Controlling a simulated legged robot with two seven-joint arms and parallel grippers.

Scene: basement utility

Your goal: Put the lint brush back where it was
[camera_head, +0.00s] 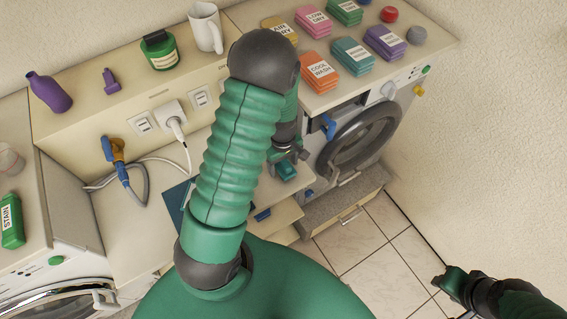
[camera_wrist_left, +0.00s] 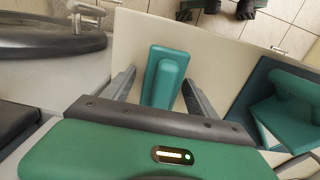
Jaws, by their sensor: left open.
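A teal, rounded, elongated block (camera_wrist_left: 163,78), which looks like the lint brush, lies on a pale surface in the left wrist view. My left gripper (camera_wrist_left: 158,88) is open, with one finger on each side of the block and gaps between. In the head view my left gripper (camera_head: 288,158) is low in front of the counter, over the teal block (camera_head: 287,172), partly hidden by my arm. A dark blue mat (camera_wrist_left: 247,97) with a green object (camera_wrist_left: 290,115) on it lies to the right in the wrist view. My right gripper (camera_head: 455,281) is at lower right over the floor.
A washer with a round open door (camera_head: 358,135) stands beside the pale surface. Labelled cloth stacks (camera_head: 320,70) lie on top. The back ledge holds a white mug (camera_head: 206,28), a green jar (camera_head: 160,50), a purple bottle (camera_head: 48,92) and a small purple item (camera_head: 111,82).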

